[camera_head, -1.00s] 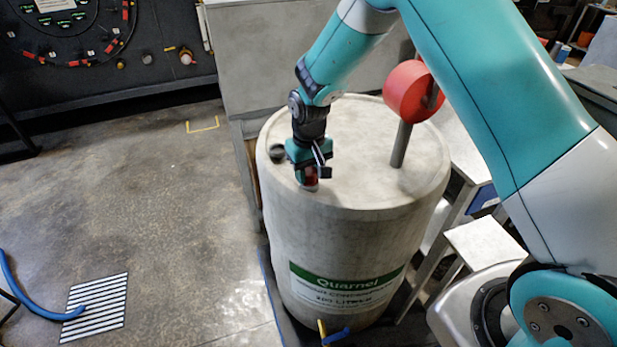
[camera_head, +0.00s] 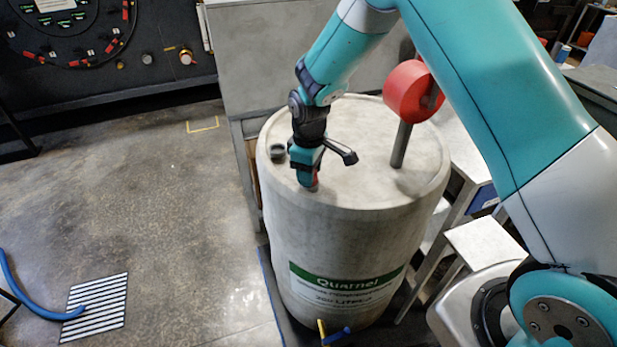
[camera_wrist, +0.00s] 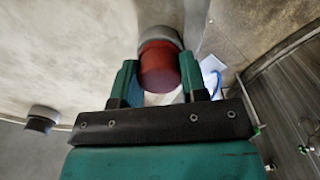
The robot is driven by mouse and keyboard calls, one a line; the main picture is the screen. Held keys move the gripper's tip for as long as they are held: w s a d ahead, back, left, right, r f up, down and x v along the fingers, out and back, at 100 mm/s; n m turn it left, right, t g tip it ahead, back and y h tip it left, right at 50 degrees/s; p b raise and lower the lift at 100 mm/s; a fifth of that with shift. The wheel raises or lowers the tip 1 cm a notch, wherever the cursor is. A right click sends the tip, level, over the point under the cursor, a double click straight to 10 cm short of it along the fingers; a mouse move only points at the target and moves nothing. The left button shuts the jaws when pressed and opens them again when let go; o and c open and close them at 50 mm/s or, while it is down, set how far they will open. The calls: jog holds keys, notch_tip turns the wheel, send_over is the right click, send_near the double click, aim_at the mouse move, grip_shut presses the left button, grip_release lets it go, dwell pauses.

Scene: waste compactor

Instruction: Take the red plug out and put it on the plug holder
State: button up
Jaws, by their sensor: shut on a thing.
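The red plug (camera_wrist: 160,68) sits between the two teal fingers of my gripper (camera_wrist: 158,82) in the wrist view, with a grey round collar (camera_wrist: 157,34) beyond it. My gripper is shut on it. In the head view my gripper (camera_head: 309,181) points down at the near-left rim of the drum's top, and only a small part of the red plug (camera_head: 315,179) shows beside the fingers. I cannot tell whether the plug is still seated in the drum. I cannot tell for sure which thing is the plug holder.
The pale grey drum (camera_head: 340,235) with a green label stands below my arm. A dark cap (camera_head: 278,152) sits on its top at the left. A red disc (camera_head: 405,92) on a grey post (camera_head: 401,145) rises from the right part. Open floor (camera_head: 150,190) lies left.

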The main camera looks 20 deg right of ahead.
jog(key=n, duration=0.5)
dwell(0.3)
jog(key=o, duration=1.1)
jog(key=shift+c, duration=0.4)
